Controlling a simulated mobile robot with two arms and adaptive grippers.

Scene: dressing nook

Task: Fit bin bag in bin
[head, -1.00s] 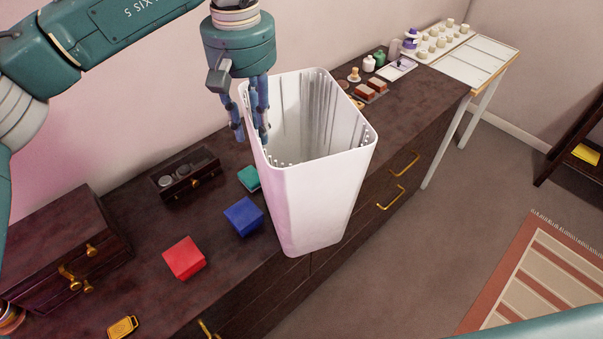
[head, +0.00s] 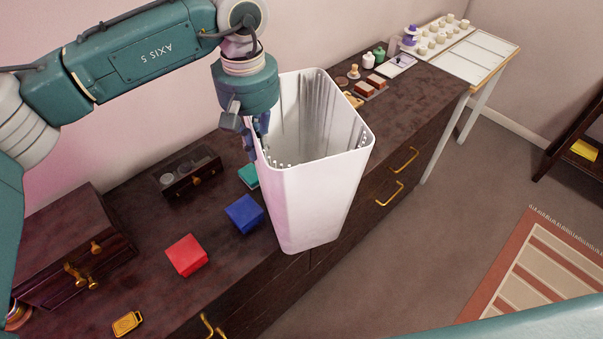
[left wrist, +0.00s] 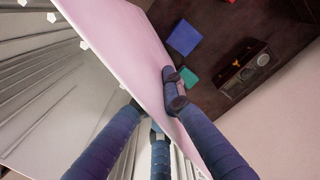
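A tall white bin (head: 315,200) stands out at the dresser's front edge, mouth up. I cannot tell whether its base rests on the dresser. A greyish pleated lining (head: 310,105), which looks like the bin bag, covers its inner walls, with small white dots near the rim. My left gripper (head: 257,142) is at the bin's left rim. In the left wrist view, its blue fingers (left wrist: 152,95) straddle the bin wall (left wrist: 135,50), one outside and others on the lined inside. Whether they press on the wall is unclear. My right gripper is out of view.
Small bottles (head: 372,60) stand beyond the bin.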

